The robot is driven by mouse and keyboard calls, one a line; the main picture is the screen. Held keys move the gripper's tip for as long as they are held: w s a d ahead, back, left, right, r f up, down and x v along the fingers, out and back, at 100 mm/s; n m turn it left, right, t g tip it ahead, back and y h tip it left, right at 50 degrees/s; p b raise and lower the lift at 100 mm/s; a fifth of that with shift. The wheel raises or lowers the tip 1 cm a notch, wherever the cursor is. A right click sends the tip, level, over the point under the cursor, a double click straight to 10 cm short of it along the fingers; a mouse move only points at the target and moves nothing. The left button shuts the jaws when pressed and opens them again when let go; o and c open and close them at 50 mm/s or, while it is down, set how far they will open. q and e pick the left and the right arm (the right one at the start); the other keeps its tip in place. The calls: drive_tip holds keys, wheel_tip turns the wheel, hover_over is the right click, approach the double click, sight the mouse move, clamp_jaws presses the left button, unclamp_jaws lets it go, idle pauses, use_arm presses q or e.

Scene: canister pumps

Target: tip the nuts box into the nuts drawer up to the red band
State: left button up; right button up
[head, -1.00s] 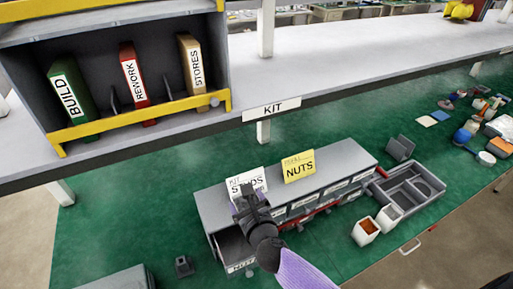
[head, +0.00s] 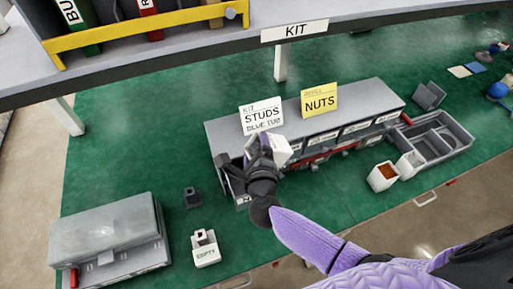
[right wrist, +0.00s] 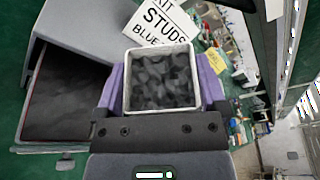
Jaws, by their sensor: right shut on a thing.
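My right gripper (head: 262,152) is shut on a small white box (head: 283,149) in front of the left end of the grey drawer cabinet (head: 300,110). In the right wrist view the white box (right wrist: 126,84) sits between the purple fingers (right wrist: 160,88), open side facing the camera and filled with dark grey pieces. An open drawer (right wrist: 65,100) lies just left of it in that view, its inside dark. In the head view the drawer (head: 232,182) is mostly hidden behind the gripper. I cannot make out its red band or fill level. My left gripper is not in view.
A white STUDS card (head: 262,116) and a yellow NUTS card (head: 320,99) stand on the cabinet. Two small white bins (head: 383,177) and a grey tray (head: 437,140) are at right. An EMPTY box (head: 205,250) and a grey unit (head: 110,240) are at front left.

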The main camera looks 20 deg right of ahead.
drive_tip(key=shift+r, duration=0.1)
idle(0.3)
drive_tip(key=shift+s+a+n+h, duration=0.15)
drive_tip(key=shift+n+h, duration=0.15)
drive_tip(key=shift+n, duration=0.3)
idle(1.6)
drive_tip(key=shift+a+r+n+t, duration=0.15)
drive_tip(key=shift+n+t, duration=0.15)
drive_tip(key=shift+n, duration=0.4)
idle(1.5)
drive_tip(key=shift+a+n+h, duration=0.2)
drive_tip(key=shift+n+h, duration=0.1)
drive_tip(key=shift+n, duration=0.3)
drive_tip(key=shift+n, duration=0.3)
idle(1.5)
drive_tip(key=shift+a+r+n+t, duration=0.1)
drive_tip(key=shift+a+n+t, duration=0.05)
drive_tip(key=shift+n+t, duration=0.2)
